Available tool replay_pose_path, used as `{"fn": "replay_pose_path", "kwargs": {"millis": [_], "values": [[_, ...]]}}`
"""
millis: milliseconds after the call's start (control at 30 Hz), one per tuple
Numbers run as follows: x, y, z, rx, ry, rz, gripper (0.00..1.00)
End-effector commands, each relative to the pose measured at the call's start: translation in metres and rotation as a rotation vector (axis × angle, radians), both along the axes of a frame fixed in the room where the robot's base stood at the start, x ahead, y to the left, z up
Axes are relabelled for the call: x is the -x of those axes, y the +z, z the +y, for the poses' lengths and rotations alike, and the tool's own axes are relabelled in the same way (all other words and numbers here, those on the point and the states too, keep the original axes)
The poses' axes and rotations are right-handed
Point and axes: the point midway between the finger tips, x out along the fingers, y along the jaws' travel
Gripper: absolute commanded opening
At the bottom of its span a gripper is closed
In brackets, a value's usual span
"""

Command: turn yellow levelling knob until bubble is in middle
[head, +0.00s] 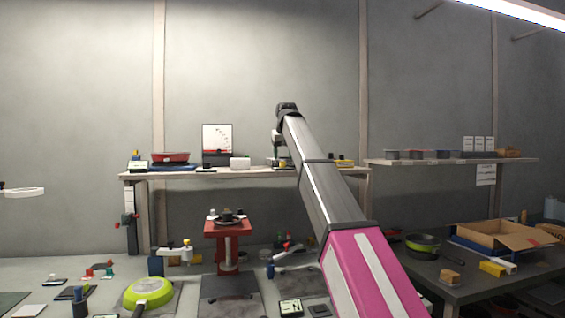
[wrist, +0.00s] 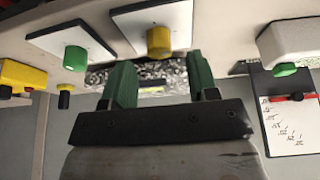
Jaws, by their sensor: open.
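The yellow knob (wrist: 159,42) stands on a white plate (wrist: 180,17) in the wrist view. My gripper (wrist: 161,63) has two green fingers, apart and empty, with the knob just beyond and between their tips. I see no clear contact. In the head view my gripper (head: 281,150) hangs from the arm's end over the shelf, too small to read in detail. No bubble can be made out. A dark speckled strip with a yellowish mark (wrist: 152,88) shows between the fingers, but I cannot tell what it is.
In the wrist view, a green knob (wrist: 76,58) on a second white plate is left of the yellow one. A yellow box (wrist: 22,74) lies farther left. A white box (wrist: 290,42) and a marked board (wrist: 291,125) with a red pointer are right. The shelf (head: 200,174) is crowded.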

Motion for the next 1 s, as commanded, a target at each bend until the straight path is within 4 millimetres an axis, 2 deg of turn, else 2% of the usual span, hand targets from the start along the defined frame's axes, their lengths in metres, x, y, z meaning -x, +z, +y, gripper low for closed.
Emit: {"fn": "replay_pose_path", "kwargs": {"millis": [100,200,600,667,700,767,1000], "values": [[-0.006,-0.016,0.001,0.001,0.0,0.002,0.54],[-0.009,-0.024,0.002,0.0,0.0,0.001,0.54],[-0.012,-0.029,0.003,0.0,0.0,0.0,0.54],[-0.012,-0.029,0.003,0.0,0.0,0.0,0.38],[-0.012,-0.029,0.003,0.0,0.0,0.0,0.25],[-0.012,-0.029,0.003,0.0,0.0,0.0,0.06],[-0.012,-0.029,0.003,0.001,-0.037,0.001,0.05]]}}
